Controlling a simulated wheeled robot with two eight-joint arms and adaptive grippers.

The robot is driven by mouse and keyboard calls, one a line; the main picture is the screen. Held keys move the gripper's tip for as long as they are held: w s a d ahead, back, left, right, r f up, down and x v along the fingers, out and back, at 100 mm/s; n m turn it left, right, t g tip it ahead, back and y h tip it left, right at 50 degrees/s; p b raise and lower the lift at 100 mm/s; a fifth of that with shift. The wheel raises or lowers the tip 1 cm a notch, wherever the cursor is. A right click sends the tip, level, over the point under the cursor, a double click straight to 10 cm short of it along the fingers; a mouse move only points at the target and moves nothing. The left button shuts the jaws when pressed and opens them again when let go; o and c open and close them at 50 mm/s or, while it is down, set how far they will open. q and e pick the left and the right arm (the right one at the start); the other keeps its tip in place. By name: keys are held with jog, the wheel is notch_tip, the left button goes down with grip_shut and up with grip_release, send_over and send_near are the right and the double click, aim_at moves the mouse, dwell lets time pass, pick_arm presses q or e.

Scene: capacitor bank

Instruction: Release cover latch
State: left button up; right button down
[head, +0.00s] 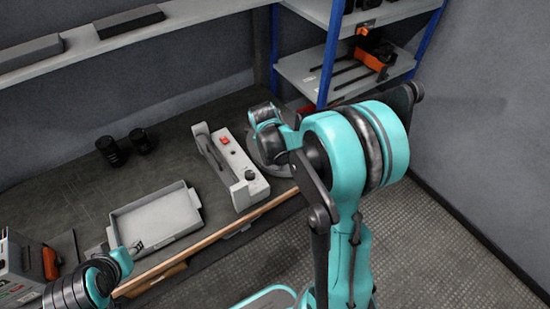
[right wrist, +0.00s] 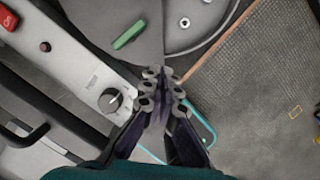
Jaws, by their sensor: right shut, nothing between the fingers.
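A small green bar (right wrist: 129,30), which may be the latch, lies on a grey flat plate (right wrist: 95,14) at the top of the right wrist view. My right gripper (right wrist: 162,84) is shut and empty, with its fingertips below and right of the green bar, apart from it in the picture. A round grey part (right wrist: 205,15) with a bolt lies beyond the fingertips. In the head view my right arm hides the gripper and the green bar. My left gripper (head: 137,247) shows small and dark over the grey tray; its finger opening is unclear.
A grey control box with a red switch (head: 224,140) and a black knob (right wrist: 110,99) stands left of my right gripper. A grey tray (head: 157,212) and black cylinders (head: 110,151) are on the bench (head: 70,190). Open floor (head: 420,235) lies right.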

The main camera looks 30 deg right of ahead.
jog(key=shift+s+d+r+p, duration=0.1)
jog(key=shift+s+r+p, duration=0.2)
jog(key=shift+r, duration=0.65)
jog(key=shift+s+a+r+p, duration=0.1)
jog(key=shift+s+r+p, duration=0.25)
jog(key=shift+r, duration=0.6)
jog(key=shift+s+d+r+p, duration=0.1)
jog(key=shift+s+r+p, duration=0.2)
jog(key=shift+r, duration=0.65)
